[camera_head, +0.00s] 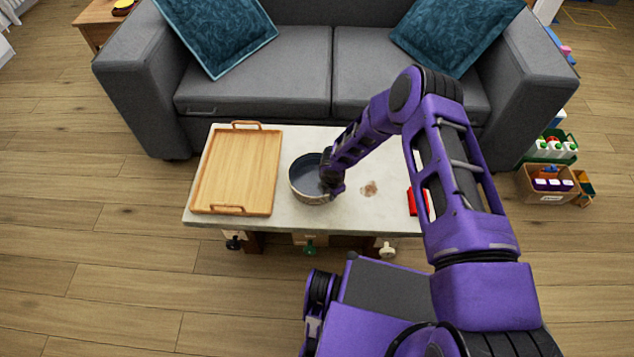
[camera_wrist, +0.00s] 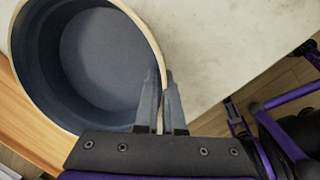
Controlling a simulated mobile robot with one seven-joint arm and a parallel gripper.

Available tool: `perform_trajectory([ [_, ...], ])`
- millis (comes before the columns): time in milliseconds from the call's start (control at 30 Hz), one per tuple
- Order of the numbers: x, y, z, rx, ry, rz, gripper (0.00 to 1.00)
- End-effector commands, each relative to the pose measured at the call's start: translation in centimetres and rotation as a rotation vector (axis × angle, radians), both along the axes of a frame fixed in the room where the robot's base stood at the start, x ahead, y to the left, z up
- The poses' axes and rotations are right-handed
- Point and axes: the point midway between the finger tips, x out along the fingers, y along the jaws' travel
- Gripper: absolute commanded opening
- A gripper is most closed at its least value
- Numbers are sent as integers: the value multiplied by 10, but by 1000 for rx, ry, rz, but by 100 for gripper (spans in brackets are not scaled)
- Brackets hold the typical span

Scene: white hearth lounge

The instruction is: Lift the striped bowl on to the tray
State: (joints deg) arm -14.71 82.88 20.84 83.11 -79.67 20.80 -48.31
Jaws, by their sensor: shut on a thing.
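The bowl (camera_head: 306,171) is dark blue-grey inside with a pale rim. In the head view it is at the middle of the low table, just right of the tray, and I cannot tell whether it rests on the tabletop or is slightly above it. My gripper (camera_head: 331,178) is at its right side. In the wrist view my gripper (camera_wrist: 165,105) is shut on the bowl's wall, one finger inside and one outside, and the bowl (camera_wrist: 100,60) fills the upper left. The wooden tray (camera_head: 240,170) lies on the table's left part, empty, with a handle at each end.
The pale-topped table (camera_head: 300,220) also carries a red object (camera_head: 418,202) and a brownish patch (camera_head: 370,188) to the right of the bowl. A grey sofa (camera_head: 270,80) with teal cushions stands behind. Crates (camera_head: 548,185) are on the floor at right.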

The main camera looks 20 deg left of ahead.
Motion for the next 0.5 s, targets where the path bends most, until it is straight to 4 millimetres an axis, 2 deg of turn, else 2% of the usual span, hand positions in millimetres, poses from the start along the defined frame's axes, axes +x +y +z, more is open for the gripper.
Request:
perform_trajectory([
  [233, 1, 1, 10, 2, -3, 1, 0],
  [500, 2, 0, 59, 1, -5, 0, 0],
])
